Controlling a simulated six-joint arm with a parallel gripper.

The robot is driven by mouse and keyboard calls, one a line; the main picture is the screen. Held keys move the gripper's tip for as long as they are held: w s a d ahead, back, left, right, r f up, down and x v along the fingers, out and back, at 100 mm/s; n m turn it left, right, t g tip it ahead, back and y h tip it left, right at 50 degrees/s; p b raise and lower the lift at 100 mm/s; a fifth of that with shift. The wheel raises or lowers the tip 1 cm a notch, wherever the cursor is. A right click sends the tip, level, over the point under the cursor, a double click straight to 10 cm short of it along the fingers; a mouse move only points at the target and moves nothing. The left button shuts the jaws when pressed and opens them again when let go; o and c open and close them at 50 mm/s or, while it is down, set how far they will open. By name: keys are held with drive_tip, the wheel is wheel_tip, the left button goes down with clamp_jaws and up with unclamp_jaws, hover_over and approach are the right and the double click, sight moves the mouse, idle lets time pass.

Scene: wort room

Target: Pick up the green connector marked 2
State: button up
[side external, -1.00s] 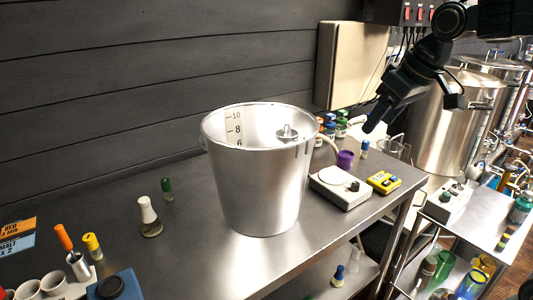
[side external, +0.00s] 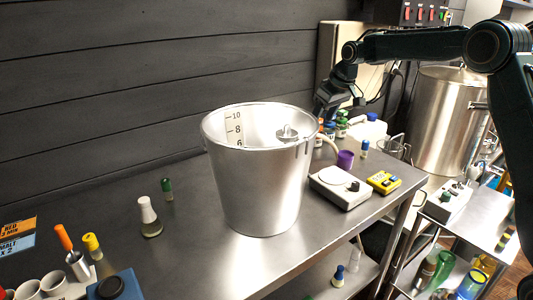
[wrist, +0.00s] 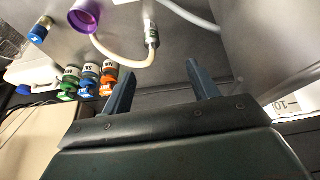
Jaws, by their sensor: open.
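A green-capped connector (side external: 342,130) stands at the right end of a short row behind the metal bucket, partly hidden. The wrist view shows this green connector (wrist: 68,88) at the left of the row, beside a blue one (wrist: 88,82) and an orange one (wrist: 108,76). Each has a pale label band, too small to read surely. My gripper (wrist: 160,68) is open and empty, its two fingers apart, with the row left of the fingers in the wrist view. In the side view my gripper (side external: 336,106) hangs close above the row.
The tall metal bucket (side external: 258,185) stands in front of the row.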

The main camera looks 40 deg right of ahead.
drive_tip(key=w+d+f, duration=0.1)
drive_tip(key=f, duration=0.1)
drive_tip(key=w+d+f, duration=0.1)
drive_tip(key=w+f, duration=0.1)
drive_tip(key=shift+w+d, duration=0.15)
drive_tip(key=shift+w, duration=0.05)
drive_tip(key=shift+f, duration=0.1)
drive_tip(key=x, duration=0.8)
drive_tip(key=shift+f, duration=0.2)
drive_tip(key=shift+w+f, duration=0.1)
drive_tip(key=shift+w, duration=0.05)
drive_tip(key=shift+x, duration=2.45)
drive_tip(key=c, duration=1.2)
drive_tip(key=shift+o, duration=0.2)
